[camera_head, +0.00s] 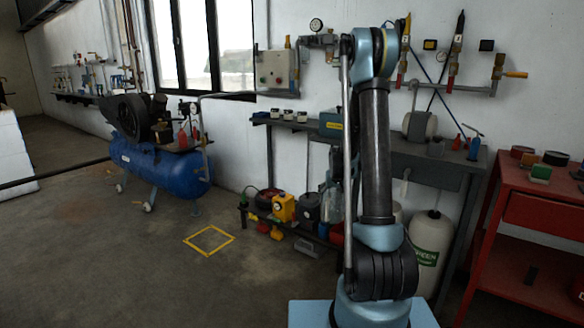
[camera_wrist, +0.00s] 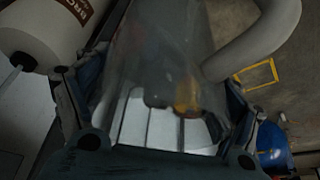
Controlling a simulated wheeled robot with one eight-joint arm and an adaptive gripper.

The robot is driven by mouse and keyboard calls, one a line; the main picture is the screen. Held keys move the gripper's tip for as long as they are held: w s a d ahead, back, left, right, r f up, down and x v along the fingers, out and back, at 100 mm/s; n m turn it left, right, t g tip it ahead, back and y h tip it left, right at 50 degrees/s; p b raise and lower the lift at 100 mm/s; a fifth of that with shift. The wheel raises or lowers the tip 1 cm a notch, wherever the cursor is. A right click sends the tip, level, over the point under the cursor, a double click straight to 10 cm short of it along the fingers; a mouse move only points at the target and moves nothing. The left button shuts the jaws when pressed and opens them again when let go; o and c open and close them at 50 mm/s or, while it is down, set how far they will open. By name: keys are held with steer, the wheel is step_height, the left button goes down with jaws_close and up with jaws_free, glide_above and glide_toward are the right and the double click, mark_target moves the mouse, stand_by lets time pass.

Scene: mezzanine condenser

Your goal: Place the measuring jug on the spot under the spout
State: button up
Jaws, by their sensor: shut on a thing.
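The measuring jug (camera_wrist: 165,60) is clear, with a thick pale curved handle (camera_wrist: 262,42) on its right side. It fills the middle of the wrist view between the fingers of my gripper (camera_wrist: 158,100), which is shut on it. I cannot tell which fitting is the spout.
A blue compressor tank (camera_head: 165,170) stands at the left. A low rack (camera_head: 262,215) with pumps and bottles stands along the wall. A white cylinder (camera_head: 432,240) stands under a grey bench (camera_head: 430,160), close to my arm. A red cart (camera_head: 535,215) is at right. Floor around the square is clear.

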mark_target(333, 219)
steer(key=s+f, duration=0.4)
steer(key=f, duration=0.1)
steer(key=s+f, duration=0.2)
steer(key=shift+f, duration=0.2)
